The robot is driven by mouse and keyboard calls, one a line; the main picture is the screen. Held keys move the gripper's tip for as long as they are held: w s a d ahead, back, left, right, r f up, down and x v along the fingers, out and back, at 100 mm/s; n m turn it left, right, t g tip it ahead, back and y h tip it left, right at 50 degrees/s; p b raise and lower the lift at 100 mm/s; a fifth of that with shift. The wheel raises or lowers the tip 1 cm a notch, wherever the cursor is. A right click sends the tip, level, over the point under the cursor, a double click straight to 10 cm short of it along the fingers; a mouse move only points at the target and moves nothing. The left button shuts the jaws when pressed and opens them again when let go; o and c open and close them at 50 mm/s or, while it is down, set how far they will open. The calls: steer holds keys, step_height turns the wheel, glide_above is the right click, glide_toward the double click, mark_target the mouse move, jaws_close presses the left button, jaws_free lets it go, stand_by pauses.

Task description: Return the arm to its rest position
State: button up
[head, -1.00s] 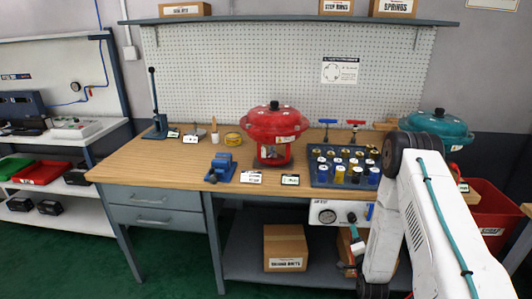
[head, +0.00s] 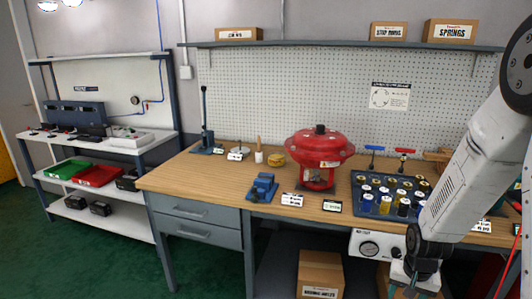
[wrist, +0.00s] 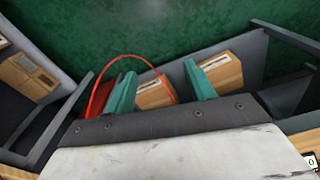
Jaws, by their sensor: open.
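My arm (head: 478,150) comes down from the upper right of the head view, in front of the right part of the workbench. My gripper (head: 402,279) hangs at the lower right, in front of the bench's front edge, partly cut off by the frame. In the wrist view my gripper (wrist: 160,72) shows two teal fingers set well apart. It is open, with nothing held between them. A cardboard box and green floor show beyond the fingers.
The wooden workbench (head: 230,195) carries a red domed actuator (head: 318,155), a blue vise (head: 262,187) and a blue tray of small cylinders (head: 369,208). A gauge panel (head: 372,246) is under the bench edge, close to my gripper. Green floor (head: 90,260) is clear at left.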

steer(key=s+a+r+n, duration=0.1)
steer(key=s+a+r, duration=0.2)
steer(key=s+r, duration=0.4)
steer(key=s+a+r+n, duration=0.2)
steer(key=s+a+r, duration=0.2)
steer(key=s+r, duration=0.3)
steer(key=s+a+r+n, duration=0.2)
steer(key=s+r, duration=0.6)
steer(key=r, duration=0.7)
steer(key=shift+a+r+t, duration=0.35)
steer(key=shift+a+t, duration=0.05)
steer(key=shift+a, duration=0.45)
